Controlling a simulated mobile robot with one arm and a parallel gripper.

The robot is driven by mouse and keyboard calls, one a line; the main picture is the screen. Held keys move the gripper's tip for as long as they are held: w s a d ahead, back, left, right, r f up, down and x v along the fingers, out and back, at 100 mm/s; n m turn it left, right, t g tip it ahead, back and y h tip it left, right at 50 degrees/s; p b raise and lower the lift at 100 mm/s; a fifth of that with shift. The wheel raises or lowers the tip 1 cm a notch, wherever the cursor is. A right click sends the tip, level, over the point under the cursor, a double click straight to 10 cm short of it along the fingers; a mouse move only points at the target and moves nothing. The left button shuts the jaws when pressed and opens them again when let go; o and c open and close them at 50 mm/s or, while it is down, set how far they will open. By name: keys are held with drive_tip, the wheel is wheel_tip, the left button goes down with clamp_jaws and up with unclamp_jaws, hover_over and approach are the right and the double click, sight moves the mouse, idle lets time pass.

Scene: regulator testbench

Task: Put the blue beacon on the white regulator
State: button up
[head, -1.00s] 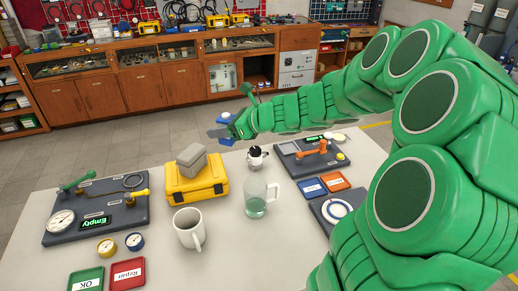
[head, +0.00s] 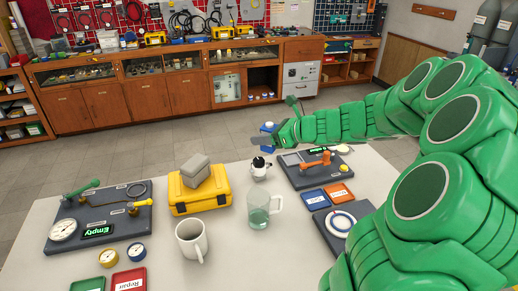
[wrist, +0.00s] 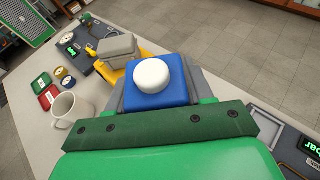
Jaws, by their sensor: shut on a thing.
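The blue beacon (head: 268,127) is a blue block with a white dome on top. It also shows in the wrist view (wrist: 158,84), dome toward the camera. My gripper (head: 264,139) is shut on the beacon and holds it raised beyond the far edge of the table. What looks like the white regulator (head: 260,168) is a small white body with a black top, standing on the table behind the clear jug. In the head view it lies below the gripper; I cannot make it out in the wrist view.
Near the regulator stand a clear jug (head: 259,211), a yellow case (head: 200,193) with a grey box (head: 197,169) on it, and a white mug (head: 191,240). Dark panels stand left (head: 133,222) and right (head: 316,171). The table (head: 240,262) is bare at the front middle.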

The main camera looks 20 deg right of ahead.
drive_tip(key=shift+w+d+f, duration=0.25)
drive_tip(key=shift+w+f, duration=1.15)
drive_tip(key=shift+w, duration=0.3)
drive_tip(key=shift+w+d+f, duration=0.2)
drive_tip(key=shift+w+f, duration=1.15)
drive_tip(key=shift+w, duration=0.3)
drive_tip(key=shift+w+d+f, duration=0.25)
drive_tip(key=shift+w+f, duration=1.15)
drive_tip(key=shift+w, duration=0.3)
drive_tip(key=shift+f, duration=1.55)
drive_tip(key=o, duration=1.1)
drive_tip(key=shift+f, duration=0.1)
